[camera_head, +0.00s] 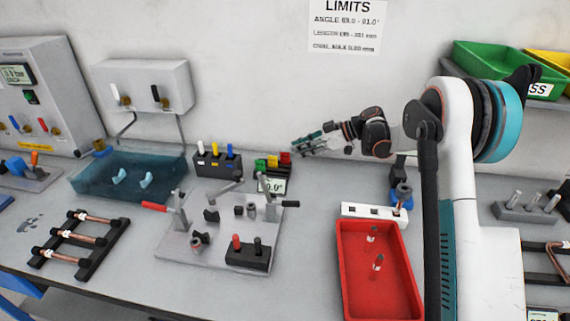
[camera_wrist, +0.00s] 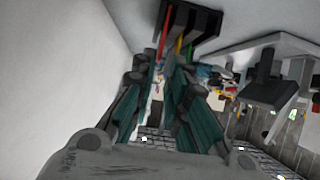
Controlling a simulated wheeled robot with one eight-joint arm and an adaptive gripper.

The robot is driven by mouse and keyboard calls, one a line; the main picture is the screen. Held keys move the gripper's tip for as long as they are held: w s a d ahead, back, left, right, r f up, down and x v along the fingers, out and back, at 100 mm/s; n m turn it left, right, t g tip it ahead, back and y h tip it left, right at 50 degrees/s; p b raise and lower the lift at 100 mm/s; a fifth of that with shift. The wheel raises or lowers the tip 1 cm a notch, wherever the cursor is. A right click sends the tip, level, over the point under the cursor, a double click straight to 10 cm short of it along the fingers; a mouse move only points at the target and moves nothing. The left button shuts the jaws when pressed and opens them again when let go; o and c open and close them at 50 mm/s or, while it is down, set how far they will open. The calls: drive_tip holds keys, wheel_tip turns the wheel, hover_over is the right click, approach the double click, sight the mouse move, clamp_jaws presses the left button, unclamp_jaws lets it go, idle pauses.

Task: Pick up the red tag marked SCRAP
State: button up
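A small red tag (camera_head: 286,157) stands at the right end of a row with a yellow tag (camera_head: 272,161) and a green tag (camera_head: 260,164). Lettering on the red tag is too small to read. In the wrist view a dark slotted holder (camera_wrist: 205,20) shows red (camera_wrist: 164,35), yellow (camera_wrist: 180,43) and green edges, the red one just beyond my fingertips. My gripper (camera_head: 300,146) is above and to the right of the tags in the head view. Its teal-padded fingers (camera_wrist: 162,62) are apart with a narrow empty gap between them.
A small display (camera_head: 273,184) sits in front of the tags. A block with white, yellow and blue handles (camera_head: 217,165) stands left. A bending fixture (camera_head: 215,252) lies in front, and a red tray (camera_head: 350,295) to the right. The wall is close behind.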

sight(285, 153)
drive_tip(key=b+x, duration=0.2)
drive_tip(key=x, duration=0.4)
drive_tip(key=shift+w+a+f, duration=0.15)
drive_tip(key=shift+w, duration=0.05)
clamp_jaws()
wheel_tip(285, 153, up, 20)
drive_tip(key=p, duration=0.5)
drive_tip(key=shift+p, duration=0.3)
